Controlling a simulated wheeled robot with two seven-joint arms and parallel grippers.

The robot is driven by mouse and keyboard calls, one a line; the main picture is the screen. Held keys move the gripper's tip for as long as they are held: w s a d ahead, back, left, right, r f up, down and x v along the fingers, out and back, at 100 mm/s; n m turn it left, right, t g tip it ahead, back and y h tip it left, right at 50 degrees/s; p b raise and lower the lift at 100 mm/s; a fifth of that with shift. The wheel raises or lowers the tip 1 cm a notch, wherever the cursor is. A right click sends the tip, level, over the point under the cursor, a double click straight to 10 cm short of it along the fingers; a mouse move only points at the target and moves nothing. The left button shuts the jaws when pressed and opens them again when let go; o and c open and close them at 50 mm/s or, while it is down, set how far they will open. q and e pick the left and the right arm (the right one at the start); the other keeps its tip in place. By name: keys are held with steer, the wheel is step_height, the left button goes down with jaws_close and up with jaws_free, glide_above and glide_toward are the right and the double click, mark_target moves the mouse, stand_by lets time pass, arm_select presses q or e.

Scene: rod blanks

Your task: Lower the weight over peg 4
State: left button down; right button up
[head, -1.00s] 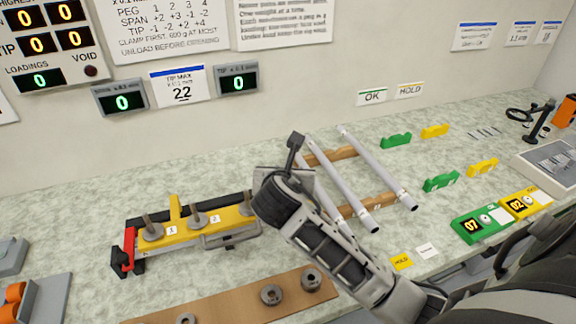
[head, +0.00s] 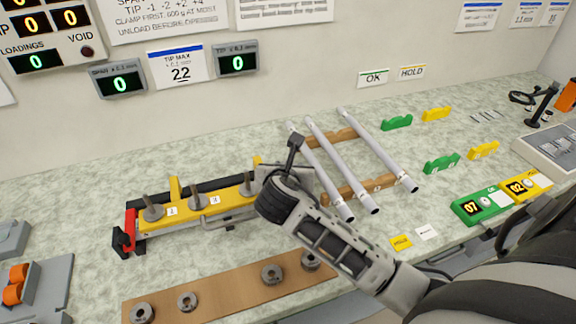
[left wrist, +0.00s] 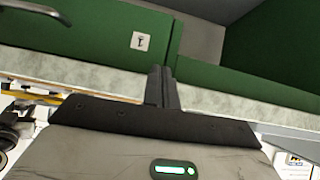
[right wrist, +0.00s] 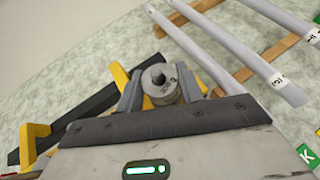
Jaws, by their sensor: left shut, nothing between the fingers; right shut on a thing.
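The weight (right wrist: 161,84) is a grey ring-shaped cylinder with a hole in its top. My right gripper (right wrist: 160,92) is shut on it in the right wrist view. The yellow bar (head: 181,211) of the fixture carries upright grey pegs with round bases; peg 1 (head: 148,203) and another peg (head: 196,193) show. The bar's right end is behind my right arm, so peg 4 is hidden in the head view and I cannot tell whether the weight is around it. My left gripper (left wrist: 163,86) is shut and empty in the left wrist view, away from the fixture.
Three grey rods (head: 378,150) lie on wooden supports right of the fixture. A brown board (head: 230,288) with several weights lies in front. Green and yellow holders (head: 397,122) stand further right. The displays (head: 121,84) read 0.

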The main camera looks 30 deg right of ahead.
steer(key=o, duration=1.2)
steer(key=shift+o, duration=0.2)
steer(key=v, duration=1.6)
steer(key=shift+f, duration=0.15)
